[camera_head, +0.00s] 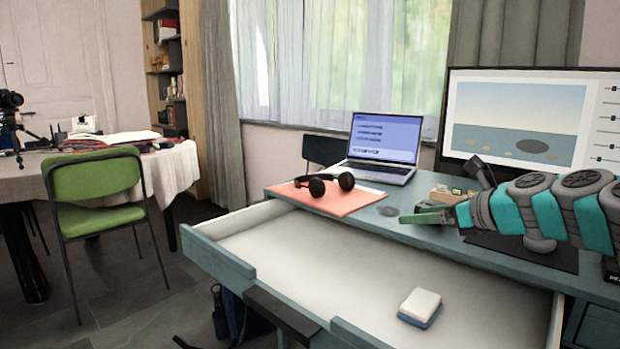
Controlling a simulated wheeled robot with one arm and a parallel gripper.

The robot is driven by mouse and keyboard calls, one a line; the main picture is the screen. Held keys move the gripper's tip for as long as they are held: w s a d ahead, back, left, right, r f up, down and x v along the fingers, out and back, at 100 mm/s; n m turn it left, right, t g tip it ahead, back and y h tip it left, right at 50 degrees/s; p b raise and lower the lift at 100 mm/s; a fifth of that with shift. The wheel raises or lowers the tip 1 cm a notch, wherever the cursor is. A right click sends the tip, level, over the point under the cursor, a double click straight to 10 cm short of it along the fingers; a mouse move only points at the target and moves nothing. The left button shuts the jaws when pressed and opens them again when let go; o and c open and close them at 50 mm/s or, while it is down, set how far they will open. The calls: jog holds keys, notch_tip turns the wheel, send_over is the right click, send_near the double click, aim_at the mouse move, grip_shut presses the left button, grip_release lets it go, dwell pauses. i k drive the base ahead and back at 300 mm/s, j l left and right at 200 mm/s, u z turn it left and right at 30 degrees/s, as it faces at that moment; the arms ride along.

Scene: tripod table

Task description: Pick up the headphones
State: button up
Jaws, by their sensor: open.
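The black headphones (317,187) lie on an orange folder (345,204) at the left end of the teal desk (398,229). Their two round ear cups show on the band, near the laptop. My gripper (402,219) comes in from the right on my teal and grey arm. It is over the desk, to the right of the headphones and apart from them. It is open and nothing shows between its fingers, though they are small in this view.
A laptop (384,148) stands open behind the headphones, and a large monitor (530,122) stands at the back right. A drawer (290,254) is pulled out below the desk front, holding a white and blue sponge-like block (420,306). A green chair (97,190) stands at left.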

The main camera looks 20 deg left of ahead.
aim_at(316, 189)
jog(key=i+j, duration=0.15)
jog(key=j, duration=0.2)
jog(key=i+j, duration=0.15)
jog(key=j, duration=0.2)
jog(key=i+j, duration=0.15)
jog(key=j, duration=0.2)
jog(key=i+j, duration=0.15)
jog(key=j, duration=0.25)
